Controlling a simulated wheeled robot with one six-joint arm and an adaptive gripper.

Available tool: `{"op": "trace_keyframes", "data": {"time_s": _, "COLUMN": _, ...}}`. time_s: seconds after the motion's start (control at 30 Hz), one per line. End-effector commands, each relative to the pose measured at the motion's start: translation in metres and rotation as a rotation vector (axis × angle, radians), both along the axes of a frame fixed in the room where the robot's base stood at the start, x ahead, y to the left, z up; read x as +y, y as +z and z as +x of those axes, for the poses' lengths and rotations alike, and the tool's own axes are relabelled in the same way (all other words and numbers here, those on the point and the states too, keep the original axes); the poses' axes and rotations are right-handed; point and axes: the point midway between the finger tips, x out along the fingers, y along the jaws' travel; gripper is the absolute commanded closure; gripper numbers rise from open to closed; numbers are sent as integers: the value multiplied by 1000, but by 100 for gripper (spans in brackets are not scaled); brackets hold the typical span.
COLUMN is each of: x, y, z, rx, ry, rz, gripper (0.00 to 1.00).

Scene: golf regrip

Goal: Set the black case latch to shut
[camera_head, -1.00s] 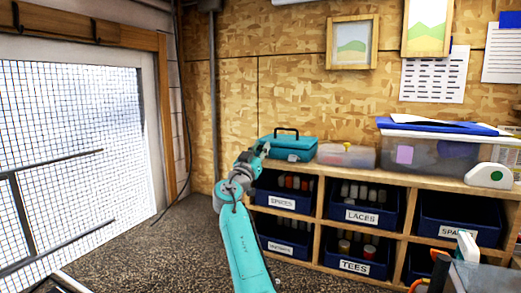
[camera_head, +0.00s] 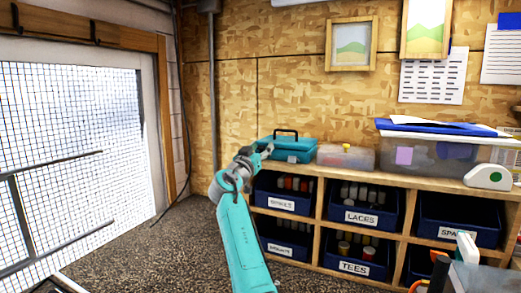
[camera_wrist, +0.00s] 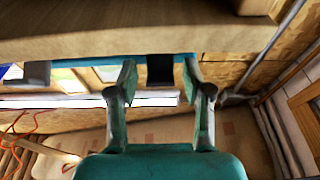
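A teal case (camera_head: 290,145) with a black handle stands on top of the shelf unit. In the wrist view it shows as a teal strip (camera_wrist: 88,62). A black latch (camera_wrist: 160,69) is on that strip, and a grey piece (camera_wrist: 37,73) is further left. My gripper (camera_head: 270,151) is at the front of the case. In the wrist view my gripper (camera_wrist: 160,74) is open, with one finger on each side of the black latch. I cannot tell whether the fingers touch it or whether the latch is shut.
The shelf's wooden top (camera_wrist: 100,30) lies close to my fingers. A small clear box (camera_head: 346,156) stands right of the case, and a larger clear bin (camera_head: 425,153) beyond it. Labelled blue bins (camera_head: 360,218) fill the shelf below. The floor (camera_head: 165,238) left of my arm is clear.

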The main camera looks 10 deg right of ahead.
Motion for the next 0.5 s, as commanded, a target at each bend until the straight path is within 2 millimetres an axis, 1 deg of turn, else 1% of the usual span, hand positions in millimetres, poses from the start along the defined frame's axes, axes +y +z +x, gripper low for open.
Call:
{"op": "trace_keyframes", "data": {"time_s": 0.33, "x": 2, "y": -2, "z": -3, "rx": 0, "ry": 1, "rz": 0, "gripper": 48}}
{"op": "trace_keyframes", "data": {"time_s": 0.5, "x": 12, "y": -7, "z": -18, "rx": -1, "ry": 2, "rz": 1, "gripper": 48}}
